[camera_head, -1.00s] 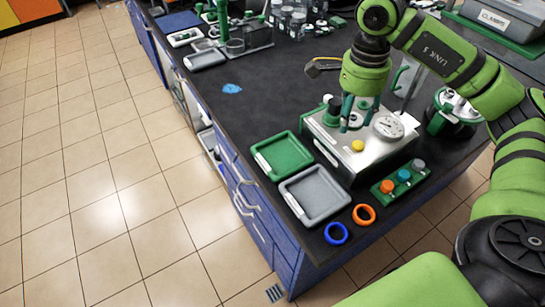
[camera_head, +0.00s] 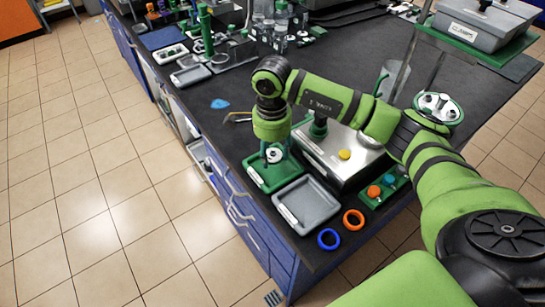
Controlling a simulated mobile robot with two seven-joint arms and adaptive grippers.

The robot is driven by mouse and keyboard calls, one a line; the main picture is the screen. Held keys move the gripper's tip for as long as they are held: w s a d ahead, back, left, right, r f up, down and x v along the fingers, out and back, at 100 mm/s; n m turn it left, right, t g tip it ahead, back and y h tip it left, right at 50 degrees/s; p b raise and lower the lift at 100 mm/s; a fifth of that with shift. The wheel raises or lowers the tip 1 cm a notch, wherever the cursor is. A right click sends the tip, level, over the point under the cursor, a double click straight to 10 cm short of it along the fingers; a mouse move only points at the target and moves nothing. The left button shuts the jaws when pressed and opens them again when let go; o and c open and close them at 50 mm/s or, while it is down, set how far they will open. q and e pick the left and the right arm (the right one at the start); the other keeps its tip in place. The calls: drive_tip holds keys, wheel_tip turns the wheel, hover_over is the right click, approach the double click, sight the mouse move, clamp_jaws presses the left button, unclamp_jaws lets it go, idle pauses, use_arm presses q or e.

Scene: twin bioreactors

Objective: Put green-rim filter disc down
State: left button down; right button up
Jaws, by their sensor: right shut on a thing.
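My right gripper (camera_head: 274,160) points down over the green tray (camera_head: 254,178), near the tray's far end. It is shut on a small disc with a pale face (camera_head: 274,155), which I take to be the green-rim filter disc. Its rim is hard to tell from the green fingers and tray. I cannot tell whether the disc touches the tray floor. The grey tray (camera_head: 315,204) lies just in front of the green tray and looks empty. My left gripper is out of view.
A steel device with a yellow knob (camera_head: 344,155) stands right of the trays, partly behind my right arm. A blue ring (camera_head: 328,239) and an orange ring (camera_head: 353,220) lie near the bench corner. A blue scrap (camera_head: 220,104) lies on clear bench farther back.

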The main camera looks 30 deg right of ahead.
sight(272, 155)
wheel_tip(272, 155, down, 4)
drive_tip(key=shift+s+r+p, duration=0.1)
drive_tip(key=shift+r+p, duration=0.15)
drive_tip(key=shift+p, duration=0.35)
drive_tip(key=shift+f, duration=0.2)
drive_tip(key=shift+f+b, duration=0.2)
drive_tip(key=shift+b, duration=0.1)
drive_tip(key=o, duration=0.6)
drive_tip(key=shift+r, duration=0.1)
drive_tip(key=shift+c, duration=0.2)
